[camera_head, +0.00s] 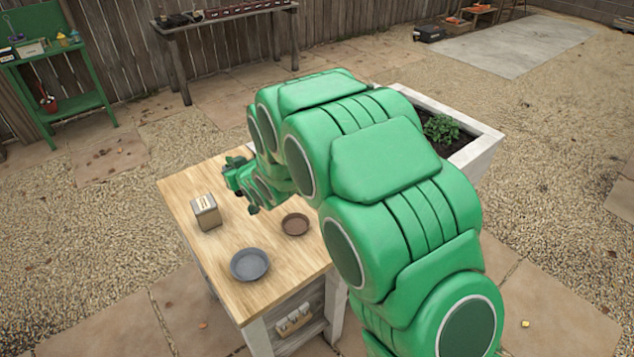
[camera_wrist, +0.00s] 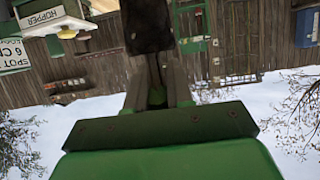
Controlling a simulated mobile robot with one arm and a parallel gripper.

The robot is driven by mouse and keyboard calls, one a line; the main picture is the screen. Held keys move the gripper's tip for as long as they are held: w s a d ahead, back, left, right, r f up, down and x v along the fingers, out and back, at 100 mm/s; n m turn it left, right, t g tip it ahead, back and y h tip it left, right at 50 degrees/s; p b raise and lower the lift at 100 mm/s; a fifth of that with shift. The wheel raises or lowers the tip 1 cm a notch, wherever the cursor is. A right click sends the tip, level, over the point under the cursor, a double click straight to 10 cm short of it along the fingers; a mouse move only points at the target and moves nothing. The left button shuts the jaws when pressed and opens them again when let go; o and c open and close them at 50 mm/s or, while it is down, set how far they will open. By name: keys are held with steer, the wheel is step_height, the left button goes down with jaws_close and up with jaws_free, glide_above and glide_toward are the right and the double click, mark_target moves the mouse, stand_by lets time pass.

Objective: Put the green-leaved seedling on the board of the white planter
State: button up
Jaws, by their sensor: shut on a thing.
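My gripper (camera_head: 240,180) is at the end of my green arm, above the far part of the pale wooden board (camera_head: 188,187). The wrist view shows my gripper (camera_wrist: 157,84) shut on a dark brown block (camera_wrist: 147,25). I cannot make out leaves on the block there, so I cannot tell if it is the seedling. The white planter (camera_head: 478,152) stands behind my arm at the right, partly hidden. A green-leaved plant (camera_head: 441,128) stands in its dark soil.
A small beige box (camera_head: 206,212), a grey dish (camera_head: 250,264) and a brown dish (camera_head: 295,224) are on the board. The board's front left is bare. A green shelf (camera_head: 70,105) and a long bench (camera_head: 215,20) stand by the fence.

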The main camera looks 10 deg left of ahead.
steer(key=w+d+r+m+t+h, duration=0.2)
steer(key=w+d+r+m+h, duration=0.2)
steer(key=w+d, duration=0.6)
steer(key=w+d+r+m+t+h, duration=0.2)
steer(key=w+d+r+m+h, duration=0.4)
steer(key=d, duration=0.5)
steer(key=d+f+m+g+h, duration=0.1)
steer(key=d+f+m+h, duration=0.15)
steer(key=d, duration=0.75)
steer(key=d+f+m+g+h, duration=0.2)
steer(key=d+m+h, duration=0.15)
steer(key=d, duration=0.55)
steer(key=d+f+m+g+h, duration=0.1)
steer(key=d+f+m+h, duration=0.15)
steer(key=d, duration=0.75)
steer(key=shift+n+h, duration=0.25)
steer(key=shift+h, duration=0.1)
steer(key=shift+w+d+f, duration=0.15)
steer(key=shift+w+f, duration=2)
steer(key=shift+w, duration=0.05)
steer(key=shift+w+d+f, duration=0.15)
steer(key=shift+w+f, duration=1.95)
steer(key=shift+w, duration=0.1)
steer(key=shift+w+d+f, duration=0.15)
steer(key=shift+w+f, duration=2)
steer(key=shift+w, duration=0.05)
steer(key=shift+f, duration=0.1)
